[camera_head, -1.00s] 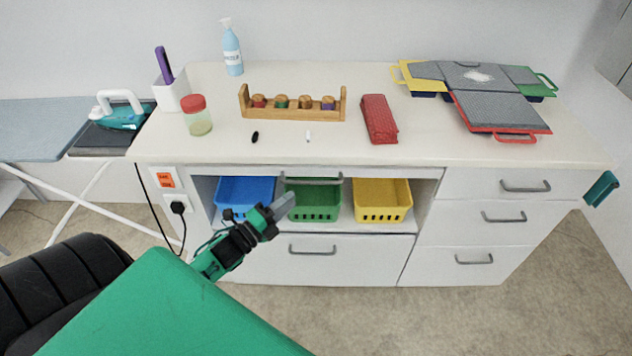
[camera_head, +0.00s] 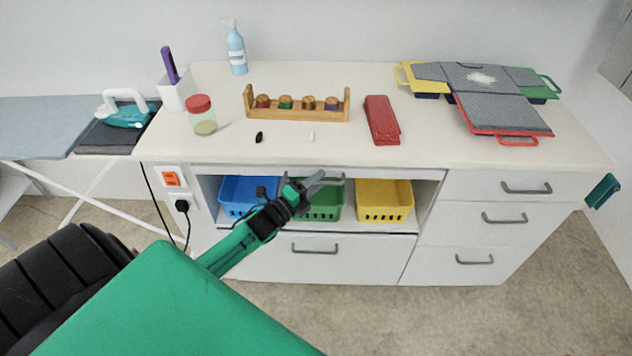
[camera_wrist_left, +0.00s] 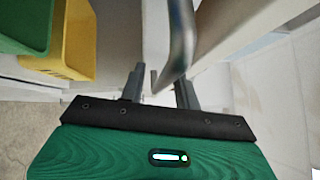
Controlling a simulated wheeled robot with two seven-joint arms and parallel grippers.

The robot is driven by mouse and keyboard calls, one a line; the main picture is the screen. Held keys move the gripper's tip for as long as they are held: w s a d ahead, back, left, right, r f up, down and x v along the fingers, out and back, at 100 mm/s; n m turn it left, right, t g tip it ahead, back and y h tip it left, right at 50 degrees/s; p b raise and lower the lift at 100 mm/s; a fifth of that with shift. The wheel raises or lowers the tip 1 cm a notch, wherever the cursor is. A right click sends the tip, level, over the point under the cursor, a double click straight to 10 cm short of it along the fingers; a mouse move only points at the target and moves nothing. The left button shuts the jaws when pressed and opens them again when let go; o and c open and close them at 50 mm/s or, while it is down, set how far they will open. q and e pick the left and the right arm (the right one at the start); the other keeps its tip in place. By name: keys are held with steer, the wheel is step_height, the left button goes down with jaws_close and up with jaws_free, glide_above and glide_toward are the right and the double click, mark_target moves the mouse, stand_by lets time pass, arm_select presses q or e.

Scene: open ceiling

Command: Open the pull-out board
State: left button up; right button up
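The pull-out board (camera_head: 400,174) is a thin white front strip under the worktop, above the open shelf. It looks flush with the cabinet, and its grey bar handle (camera_head: 343,181) is at its middle. My left gripper (camera_head: 318,183) is at this handle and partly covers it. In the left wrist view the fingers of my left gripper (camera_wrist_left: 161,88) are apart. The grey handle (camera_wrist_left: 180,40) reaches down between them, nearer the right finger. I cannot tell whether it touches that finger. My right gripper is not in view.
Blue (camera_head: 236,191), green (camera_head: 318,212) and yellow (camera_head: 385,199) baskets stand on the shelf below. A drawer handle (camera_head: 315,249) is lower down. The worktop (camera_head: 440,140) holds a wooden rack (camera_head: 296,112), a red case (camera_head: 381,120) and a jar (camera_head: 203,119). Floor in front is clear.

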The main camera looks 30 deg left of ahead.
arm_select(q)
jaws_close()
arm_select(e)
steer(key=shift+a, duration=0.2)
arm_select(q)
steer(key=shift+s, duration=0.1)
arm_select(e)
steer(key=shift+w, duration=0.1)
